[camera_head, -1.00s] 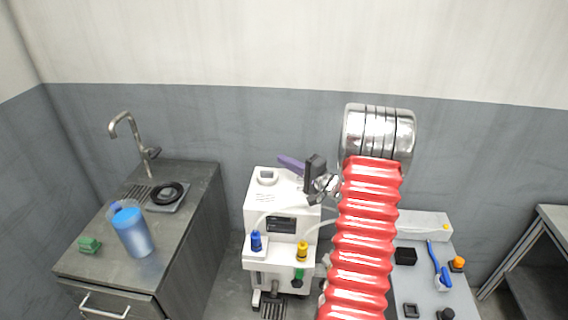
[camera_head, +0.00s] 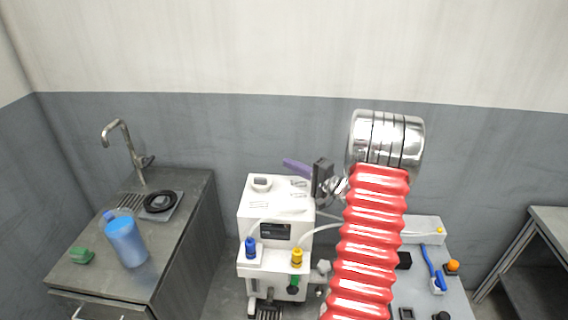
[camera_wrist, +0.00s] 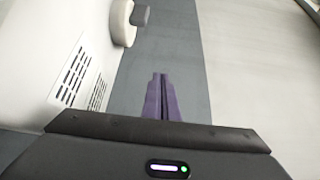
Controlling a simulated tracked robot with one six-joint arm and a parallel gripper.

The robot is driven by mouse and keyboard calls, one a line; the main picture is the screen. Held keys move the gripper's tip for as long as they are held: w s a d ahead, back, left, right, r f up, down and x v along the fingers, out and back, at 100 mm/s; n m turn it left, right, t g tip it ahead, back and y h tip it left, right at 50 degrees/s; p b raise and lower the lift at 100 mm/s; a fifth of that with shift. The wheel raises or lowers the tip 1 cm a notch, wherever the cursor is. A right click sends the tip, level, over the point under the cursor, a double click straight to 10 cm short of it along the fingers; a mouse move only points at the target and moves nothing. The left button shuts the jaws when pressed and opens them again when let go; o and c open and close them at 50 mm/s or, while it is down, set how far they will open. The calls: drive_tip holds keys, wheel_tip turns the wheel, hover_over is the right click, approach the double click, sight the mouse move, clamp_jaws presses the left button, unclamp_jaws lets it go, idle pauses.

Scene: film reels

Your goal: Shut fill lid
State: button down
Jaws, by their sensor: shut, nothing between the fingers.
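The white machine (camera_head: 251,212) stands on the floor between the counter and the grey table. On its top is a raised white fill neck (camera_head: 262,183); I cannot make out its lid clearly or tell how it stands. My gripper (camera_head: 290,164) is shut and empty, with purple fingers above and behind the top's right rear. In the wrist view, its fingers (camera_wrist: 163,90) point at the grey wall, touching nothing. The machine's vented white side (camera_wrist: 75,75) lies to their left. A white rounded part with a grey knob (camera_wrist: 141,15) shows beyond; I cannot tell whether it is the lid.
Blue (camera_head: 251,248) and yellow (camera_head: 297,257) fittings with hoses are on the machine's front. My red arm hides part of the right table.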

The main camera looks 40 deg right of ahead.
drive_tip(key=s+d+f, duration=0.1)
drive_tip(key=d+f, duration=0.1)
drive_tip(key=s+d+f, duration=0.1)
drive_tip(key=s, duration=0.1)
drive_tip(key=shift+s+d+f, duration=0.15)
drive_tip(key=shift+d+f, duration=0.25)
idle(0.4)
